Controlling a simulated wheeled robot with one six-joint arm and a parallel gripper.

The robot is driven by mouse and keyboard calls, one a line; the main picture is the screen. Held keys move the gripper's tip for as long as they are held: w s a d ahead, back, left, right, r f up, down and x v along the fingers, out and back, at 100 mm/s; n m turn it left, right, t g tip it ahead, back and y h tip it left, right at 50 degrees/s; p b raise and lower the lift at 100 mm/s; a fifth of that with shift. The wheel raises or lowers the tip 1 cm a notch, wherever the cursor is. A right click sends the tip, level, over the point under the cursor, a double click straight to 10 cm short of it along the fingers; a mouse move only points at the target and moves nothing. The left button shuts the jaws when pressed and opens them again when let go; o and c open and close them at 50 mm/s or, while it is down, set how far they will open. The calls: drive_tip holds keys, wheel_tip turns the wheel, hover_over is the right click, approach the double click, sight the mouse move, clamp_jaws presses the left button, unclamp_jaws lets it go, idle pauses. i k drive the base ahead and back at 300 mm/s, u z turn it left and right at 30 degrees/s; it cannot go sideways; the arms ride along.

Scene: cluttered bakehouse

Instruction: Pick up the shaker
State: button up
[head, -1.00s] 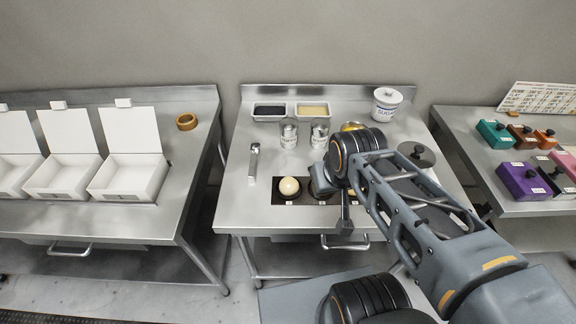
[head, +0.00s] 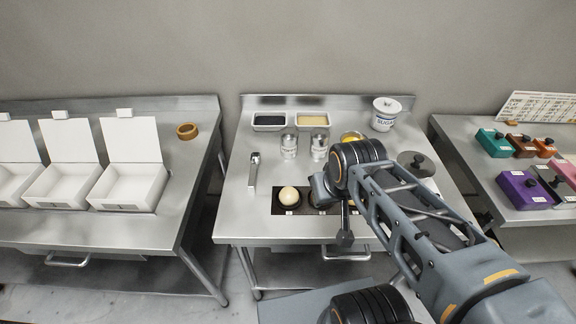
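Two metal shakers stand upright side by side in the middle of the steel table (head: 232,215): a left one (head: 289,146) and a right one (head: 319,147). Each has a label too small to read for certain. My gripper (head: 345,238) hangs over the front part of the table, in front of and to the right of the shakers, and touches neither. My arm hides part of it, so its fingers cannot be made out clearly.
Tongs (head: 254,170) lie left of the shakers. A pale dough ball (head: 289,196) sits in a dark holder in front. A grey lid (head: 417,164) lies right.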

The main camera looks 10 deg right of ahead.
sight(289, 136)
drive_tip(key=k, duration=1.2)
drive_tip(key=u, duration=0.65)
drive_tip(key=i, duration=1.45)
drive_tip(key=z, duration=0.65)
